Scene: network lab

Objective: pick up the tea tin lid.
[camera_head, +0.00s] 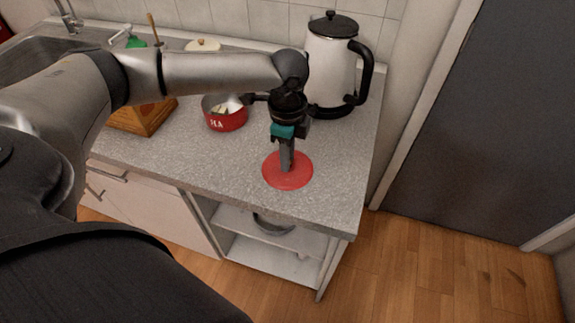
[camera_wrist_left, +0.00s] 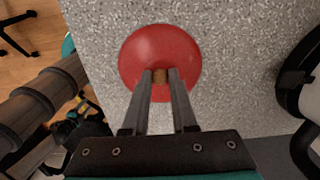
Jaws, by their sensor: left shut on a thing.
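The tea tin lid (camera_head: 277,181) is a round red disc near the front right of the grey countertop. In the left wrist view the red lid (camera_wrist_left: 160,48) shows a small brown knob (camera_wrist_left: 160,76) between the fingers. My left gripper (camera_head: 287,164) points down at the lid and is shut on the knob. I cannot tell whether the lid is touching the counter or just above it. The open red tea tin (camera_head: 226,121), with white letters, stands behind and to the left, with something pale inside. My right gripper is not in view.
A white kettle (camera_head: 330,62) with a black handle stands at the back right. A wooden box (camera_head: 143,119) is at the left, partly behind my arm. The counter's front edge (camera_head: 262,214) is close to the lid. Bare counter (camera_head: 345,140) lies right of the lid.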

